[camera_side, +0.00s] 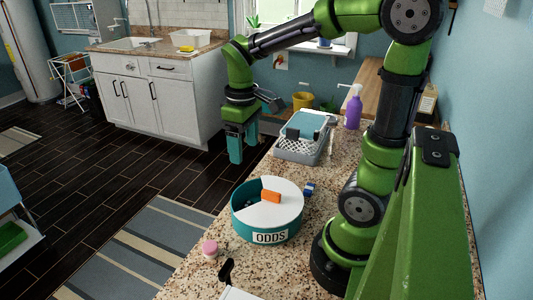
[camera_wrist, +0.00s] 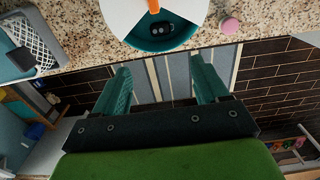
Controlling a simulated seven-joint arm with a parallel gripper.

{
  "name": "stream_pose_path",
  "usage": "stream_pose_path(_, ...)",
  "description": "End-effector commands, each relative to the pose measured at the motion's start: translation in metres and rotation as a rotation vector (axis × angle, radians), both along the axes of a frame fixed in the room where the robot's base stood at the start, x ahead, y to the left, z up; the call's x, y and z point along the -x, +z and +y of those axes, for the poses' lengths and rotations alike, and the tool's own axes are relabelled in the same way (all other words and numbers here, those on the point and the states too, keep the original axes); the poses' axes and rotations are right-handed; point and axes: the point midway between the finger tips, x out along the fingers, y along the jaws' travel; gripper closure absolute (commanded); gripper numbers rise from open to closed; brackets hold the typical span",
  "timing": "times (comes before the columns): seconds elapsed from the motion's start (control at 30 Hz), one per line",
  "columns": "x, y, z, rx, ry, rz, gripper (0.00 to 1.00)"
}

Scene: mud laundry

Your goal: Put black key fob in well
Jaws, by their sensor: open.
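The round teal tub marked ODDS (camera_side: 266,237) stands on the counter with a white lid (camera_side: 285,215) and an orange handle (camera_side: 271,197). A wedge-shaped opening in the lid shows the well (camera_wrist: 146,43). A small black object with pale round marks, seemingly the key fob (camera_wrist: 162,29), lies inside the well in the wrist view. In the side view only dark shapes show there. My gripper (camera_side: 243,156) is open and empty, raised beyond the counter's edge, behind the tub. In the wrist view its fingers (camera_wrist: 160,78) are apart, with floor and rug between them.
A grey basket (camera_side: 300,151) with a teal-topped load and dark pieces stands behind the tub. A pink round item (camera_side: 210,248) and a small blue item (camera_side: 309,189) lie near the tub. The counter's left edge drops to the floor.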

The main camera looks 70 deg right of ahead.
Motion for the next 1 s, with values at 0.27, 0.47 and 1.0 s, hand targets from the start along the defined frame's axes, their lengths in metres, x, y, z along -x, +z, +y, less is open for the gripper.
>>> stream_pose_path(0.27, 0.013, 0.026, 0.033, -0.046, -0.085, -0.193, 0.27)
stream_pose_path(0.47, 0.034, 0.044, 0.074, -0.177, -0.238, -0.456, 0.27)
stream_pose_path(1.0, 0.045, 0.052, 0.093, -0.287, -0.343, -0.590, 0.27)
